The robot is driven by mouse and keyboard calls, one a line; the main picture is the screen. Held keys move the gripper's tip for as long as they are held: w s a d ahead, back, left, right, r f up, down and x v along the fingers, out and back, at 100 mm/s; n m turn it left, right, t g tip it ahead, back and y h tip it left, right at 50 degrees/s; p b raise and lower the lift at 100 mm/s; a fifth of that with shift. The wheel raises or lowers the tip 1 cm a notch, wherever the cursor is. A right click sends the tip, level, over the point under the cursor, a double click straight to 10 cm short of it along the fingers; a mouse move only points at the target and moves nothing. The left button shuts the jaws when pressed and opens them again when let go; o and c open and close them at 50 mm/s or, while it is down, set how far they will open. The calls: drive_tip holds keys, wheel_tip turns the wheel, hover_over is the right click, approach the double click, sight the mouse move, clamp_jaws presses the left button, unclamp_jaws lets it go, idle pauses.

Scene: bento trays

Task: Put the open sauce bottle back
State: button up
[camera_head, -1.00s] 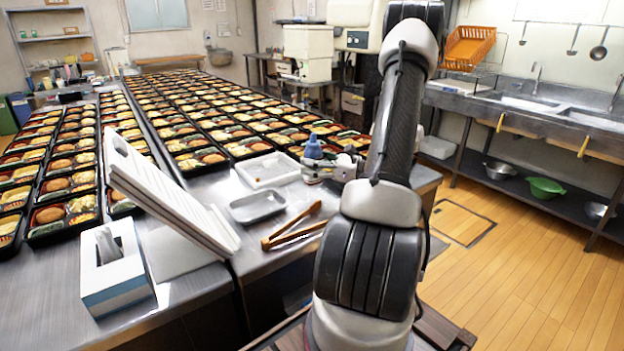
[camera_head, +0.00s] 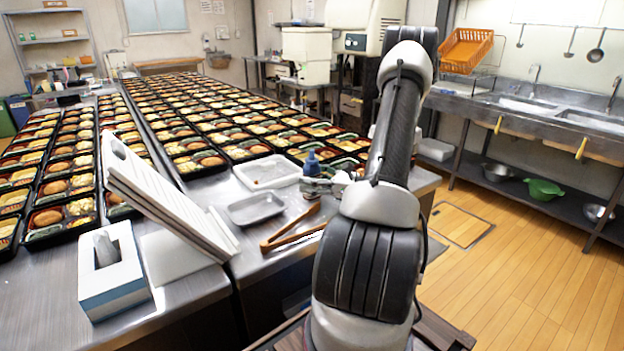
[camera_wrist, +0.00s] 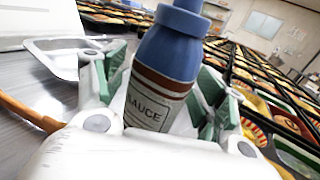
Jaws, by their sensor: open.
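In the wrist view the sauce bottle (camera_wrist: 160,85) stands between the green-padded fingers of my gripper (camera_wrist: 166,92). The fingers are open on either side of it, and its base is hidden behind the gripper body. In the head view my gripper (camera_head: 322,186) is small and low beside the bottle, partly hidden by my arm.
A white tray (camera_head: 243,177) and a metal tray (camera_head: 235,215) lie left of the bottle. Wooden tongs (camera_head: 285,236) lie in front. Rows of filled bento trays (camera_head: 195,160) crowd the table behind. A tissue box (camera_head: 110,290) and leaning white boards (camera_head: 165,200) stand at left.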

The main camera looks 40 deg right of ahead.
drive_tip(key=shift+r, duration=0.1)
drive_tip(key=shift+s+d, duration=0.2)
drive_tip(key=shift+s, duration=0.1)
drive_tip(key=v, duration=1)
drive_tip(key=shift+s+d, duration=0.15)
drive_tip(key=shift+s, duration=0.15)
drive_tip(key=shift+s+r, duration=0.1)
drive_tip(key=shift+r, duration=0.05)
drive_tip(key=s+a+r+n+g, duration=0.1)
drive_tip(key=a+r+n+g, duration=0.35)
drive_tip(key=a, duration=0.25)
drive_tip(key=s+a+r+n+g+y, duration=0.1)
drive_tip(key=s+a+r+n+g, duration=0.2)
drive_tip(key=a+n, duration=0.35)
drive_tip(key=a+r+n+g, duration=0.3)
drive_tip(key=a+n+g, duration=0.25)
drive_tip(key=a, duration=0.25)
drive_tip(key=s+a+r+n+t+h, duration=0.1)
drive_tip(key=s+a+r+n+h, duration=0.1)
drive_tip(key=s+r+n+h, duration=0.6)
drive_tip(key=n+h, duration=0.1)
drive_tip(key=n, duration=0.5)
drive_tip(key=shift+r+t, duration=0.3)
drive_tip(key=shift+r, duration=0.05)
